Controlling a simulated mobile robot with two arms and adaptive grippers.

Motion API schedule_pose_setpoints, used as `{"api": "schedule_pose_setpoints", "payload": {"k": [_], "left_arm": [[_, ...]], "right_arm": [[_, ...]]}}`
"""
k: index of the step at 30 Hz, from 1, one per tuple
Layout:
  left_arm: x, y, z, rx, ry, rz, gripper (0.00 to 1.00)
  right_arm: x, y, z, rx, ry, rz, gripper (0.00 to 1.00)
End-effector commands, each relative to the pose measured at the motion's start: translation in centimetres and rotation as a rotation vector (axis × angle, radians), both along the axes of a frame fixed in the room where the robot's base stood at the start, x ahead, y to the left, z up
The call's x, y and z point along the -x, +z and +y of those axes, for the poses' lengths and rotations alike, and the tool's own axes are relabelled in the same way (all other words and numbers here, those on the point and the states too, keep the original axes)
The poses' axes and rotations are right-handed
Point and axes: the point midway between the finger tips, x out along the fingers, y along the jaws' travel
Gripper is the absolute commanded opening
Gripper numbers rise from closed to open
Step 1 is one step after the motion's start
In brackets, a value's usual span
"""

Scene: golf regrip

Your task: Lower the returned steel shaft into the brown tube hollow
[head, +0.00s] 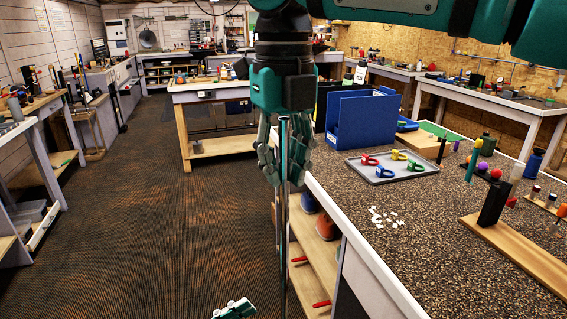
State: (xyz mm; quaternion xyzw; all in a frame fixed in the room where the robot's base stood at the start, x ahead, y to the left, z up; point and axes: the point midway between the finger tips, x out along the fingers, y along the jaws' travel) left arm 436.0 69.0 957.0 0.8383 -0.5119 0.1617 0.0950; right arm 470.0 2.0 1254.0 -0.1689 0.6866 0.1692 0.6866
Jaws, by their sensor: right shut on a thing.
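My right gripper (283,165) hangs down from the top middle of the head view, beside the front left edge of the speckled workbench. It is shut on a thin steel shaft (284,235). The shaft hangs about upright and runs down to near the bottom of the picture; I cannot make out where its lower end is. Part of a white and teal gripper, which looks like my left one (236,309), shows at the bottom edge, left of the shaft. It is mostly cut off, so its jaws cannot be judged. I cannot pick out the brown tube with certainty.
The speckled bench (385,245) stands close on the right. It bears a grey tray (395,172) with coloured clamps, a blue bin (362,120), white scraps (383,216) and a wooden rack (520,255). A lower shelf (316,255) holds orange-brown containers. The floor to the left is open.

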Motion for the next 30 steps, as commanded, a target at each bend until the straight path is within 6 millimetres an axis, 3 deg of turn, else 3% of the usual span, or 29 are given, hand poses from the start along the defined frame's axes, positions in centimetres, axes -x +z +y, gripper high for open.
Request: {"api": "schedule_pose_setpoints", "payload": {"k": [6, 11, 14, 17, 20, 24, 30], "left_arm": [[1.8, -1.6, 3.5, -0.002, 0.001, 0.001, 0.4], [2.4, -2.2, 4.8, -0.001, 0.001, 0.001, 0.4], [2.1, -2.9, 5.0, -0.013, 0.013, 0.003, 0.4], [0.7, -4.9, 5.0, -0.057, 0.057, 0.01, 0.4], [-1.5, -8.4, 5.3, -0.134, 0.134, 0.032, 0.4], [-4.9, -15.1, 6.7, -0.271, 0.278, 0.099, 0.4], [-6.7, -25.4, 10.2, -0.459, 0.467, 0.263, 0.4]], "right_arm": [[0.0, 0.0, 0.0, 0.0, 0.0, 0.0, 0.0], [0.0, 0.0, 0.0, 0.0, 0.0, 0.0, 0.0], [0.0, 0.0, 0.0, 0.0, 0.0, 0.0, 0.0], [0.0, 0.0, 0.0, 0.0, 0.0, 0.0, 0.0], [0.0, 0.0, 0.0, 0.0, 0.0, 0.0, 0.0], [0.0, 0.0, 0.0, 0.0, 0.0, 0.0, 0.0], [0.0, 0.0, 0.0, 0.0, 0.0, 0.0, 0.0]]}}
